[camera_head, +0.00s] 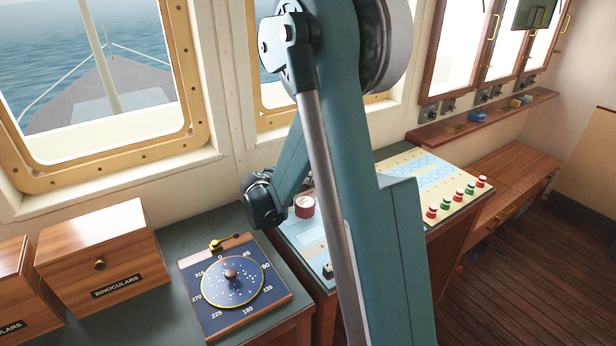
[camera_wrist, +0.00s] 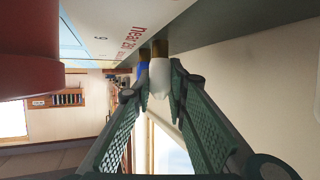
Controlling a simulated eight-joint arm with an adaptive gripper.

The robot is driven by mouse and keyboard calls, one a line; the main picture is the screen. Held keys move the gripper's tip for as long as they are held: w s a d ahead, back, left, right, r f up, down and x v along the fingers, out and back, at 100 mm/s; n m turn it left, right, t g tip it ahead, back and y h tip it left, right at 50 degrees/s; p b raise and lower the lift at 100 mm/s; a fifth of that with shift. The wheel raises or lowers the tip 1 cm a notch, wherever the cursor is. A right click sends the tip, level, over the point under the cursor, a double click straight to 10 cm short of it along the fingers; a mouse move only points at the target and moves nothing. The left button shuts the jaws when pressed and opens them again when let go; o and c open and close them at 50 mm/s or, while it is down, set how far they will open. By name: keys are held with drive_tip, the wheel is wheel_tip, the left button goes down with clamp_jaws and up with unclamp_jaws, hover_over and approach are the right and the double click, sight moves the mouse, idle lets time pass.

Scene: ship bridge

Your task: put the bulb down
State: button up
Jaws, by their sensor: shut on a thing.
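In the wrist view, my gripper (camera_wrist: 158,84) is shut on a white bulb (camera_wrist: 158,78), held between the two green fingertips. The bulb's brass-coloured end (camera_wrist: 160,48) points to the top of the picture, close to a dark green edge. I cannot tell whether it touches that surface. A small blue thing with a brass-coloured part (camera_wrist: 143,69) shows just left of the bulb; whether they touch is unclear. In the head view my arm hides the gripper and the bulb.
A light console panel (camera_wrist: 105,22) with red lettering and a large red round thing (camera_wrist: 28,50) lie close at the upper left. In the head view, a compass board (camera_head: 231,281) and a binoculars box (camera_head: 103,257) stand left of my arm; a button panel (camera_head: 440,183) lies right.

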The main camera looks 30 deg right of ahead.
drive_tip(key=shift+f, duration=0.1)
drive_tip(key=o, duration=0.7)
drive_tip(key=shift+a+r, duration=0.2)
drive_tip(key=shift+r, duration=0.05)
drive_tip(key=p+v, duration=0.2)
drive_tip(key=v, duration=0.9)
drive_tip(key=shift+s+a+r, duration=0.15)
drive_tip(key=shift+a, duration=0.05)
idle(0.3)
